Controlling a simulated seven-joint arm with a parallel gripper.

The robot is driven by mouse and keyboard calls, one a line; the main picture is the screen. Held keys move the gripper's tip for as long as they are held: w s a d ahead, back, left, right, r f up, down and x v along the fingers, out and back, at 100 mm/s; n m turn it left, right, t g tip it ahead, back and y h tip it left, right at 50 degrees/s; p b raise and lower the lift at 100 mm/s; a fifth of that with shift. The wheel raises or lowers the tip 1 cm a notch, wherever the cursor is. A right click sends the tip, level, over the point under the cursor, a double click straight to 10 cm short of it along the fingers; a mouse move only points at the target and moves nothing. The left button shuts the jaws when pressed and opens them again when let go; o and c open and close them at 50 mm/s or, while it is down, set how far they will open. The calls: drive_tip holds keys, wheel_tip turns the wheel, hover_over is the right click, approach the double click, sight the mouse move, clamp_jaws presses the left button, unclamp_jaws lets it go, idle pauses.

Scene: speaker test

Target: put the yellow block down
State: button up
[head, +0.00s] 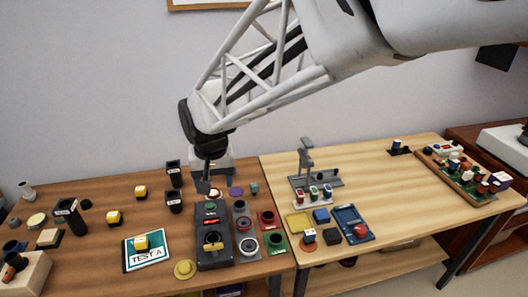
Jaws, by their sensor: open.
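A yellow block (141,242) sits on the green and white mat (147,258) marked "TEST A" on the brown table. Two other yellow blocks, one (113,219) left of the mat and one (141,192) farther back, stand on dark bases on the bare table. I cannot tell which of these the task names. My gripper (204,187) is low over the back of the brown table, behind the black device, and apart from all three yellow blocks. It is open, with no block visible in it; its fingertips are small and partly hard to make out.
Black cups (174,202) stand close left of my gripper. The pale table (370,190) has clear room.

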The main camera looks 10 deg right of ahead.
drive_tip(key=s+d+r, duration=0.2)
drive_tip(key=s+d, duration=0.6)
drive_tip(key=s, duration=0.2)
drive_tip(key=s+d+r+t, duration=0.1)
drive_tip(key=s+d+r, duration=0.1)
drive_tip(key=s+d, duration=0.7)
drive_tip(key=shift+s+d+h, duration=0.25)
drive_tip(key=shift+s+h, duration=0.05)
drive_tip(key=shift+s, duration=0.15)
